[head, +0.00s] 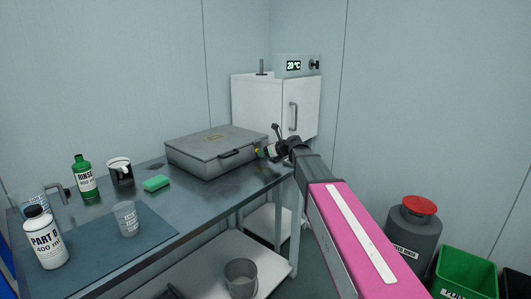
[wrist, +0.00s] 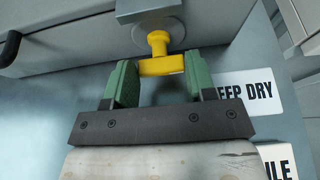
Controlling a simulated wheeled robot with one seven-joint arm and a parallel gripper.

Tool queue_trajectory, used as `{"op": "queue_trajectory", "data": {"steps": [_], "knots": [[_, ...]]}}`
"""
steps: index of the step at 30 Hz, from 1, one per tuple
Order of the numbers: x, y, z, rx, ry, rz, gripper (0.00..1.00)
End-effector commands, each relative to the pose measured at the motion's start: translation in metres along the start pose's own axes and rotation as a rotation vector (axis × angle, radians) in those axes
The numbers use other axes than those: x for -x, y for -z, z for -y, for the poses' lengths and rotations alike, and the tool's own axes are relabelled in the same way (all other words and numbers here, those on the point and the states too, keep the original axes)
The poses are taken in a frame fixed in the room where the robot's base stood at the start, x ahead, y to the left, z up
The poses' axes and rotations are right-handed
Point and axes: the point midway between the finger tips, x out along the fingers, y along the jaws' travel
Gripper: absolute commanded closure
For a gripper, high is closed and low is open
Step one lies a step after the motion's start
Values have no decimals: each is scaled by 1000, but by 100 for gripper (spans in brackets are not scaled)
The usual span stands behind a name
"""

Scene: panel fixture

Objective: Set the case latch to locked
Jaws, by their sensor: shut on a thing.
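The grey case (head: 215,148) lies closed on the metal bench, with a dark handle (head: 230,154) on its front. The case latch (wrist: 160,63) is a yellow T-shaped knob on a round grey mount on the case side. In the wrist view its crossbar lies roughly level between the green finger pads. My gripper (wrist: 160,82) is shut on this crossbar. In the head view my gripper (head: 264,152) meets the case's right end and mostly hides the latch. No lock marking can be read.
The bench (head: 185,215) holds a green rinse bottle (head: 84,177), a dark mug (head: 120,171), a green sponge (head: 157,183), a beaker (head: 127,218) and a white bottle (head: 45,238). A white cabinet (head: 255,100) stands behind the case. Bins (head: 413,228) stand at the right.

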Motion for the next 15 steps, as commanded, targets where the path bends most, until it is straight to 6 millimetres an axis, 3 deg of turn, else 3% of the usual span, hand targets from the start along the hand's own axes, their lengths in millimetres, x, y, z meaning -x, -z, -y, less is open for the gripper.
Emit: {"op": "queue_trajectory", "data": {"steps": [8,15], "knots": [[0,0,-2,70,28,0,73],[1,1,-5,231,95,0,73]]}}
